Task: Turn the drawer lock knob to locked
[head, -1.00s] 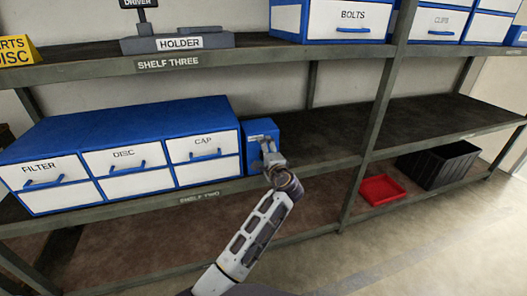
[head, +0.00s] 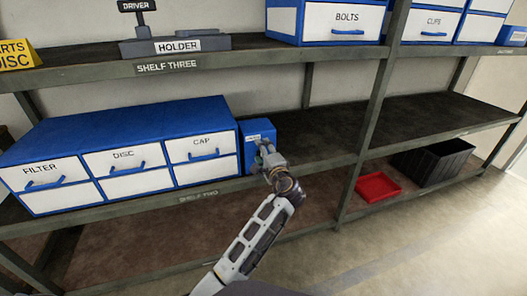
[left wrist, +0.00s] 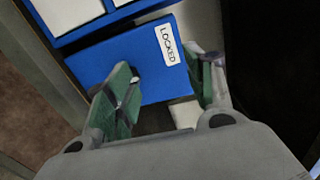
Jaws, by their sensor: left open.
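The blue lock box (head: 262,128) stands on shelf two, against the right end of the drawer unit. In the left wrist view its blue face (left wrist: 110,55) fills the space ahead of the fingers, with a white label reading LOCKED (left wrist: 168,44). My left gripper (head: 261,152) is in front of this box and covers its lower part. In the left wrist view the left gripper (left wrist: 165,68) is open, with one green-padded finger on each side of the face. I cannot make out the knob; a small white patch (left wrist: 185,113) shows low between the fingers. My right gripper is not in view.
The blue drawer unit (head: 110,122) has drawers labelled FILTER, DISC and CAP, all shut. Shelf two is clear right of the lock box. A shelf post (head: 374,115) stands further right. A red tray (head: 378,187) and a black crate (head: 435,163) are below.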

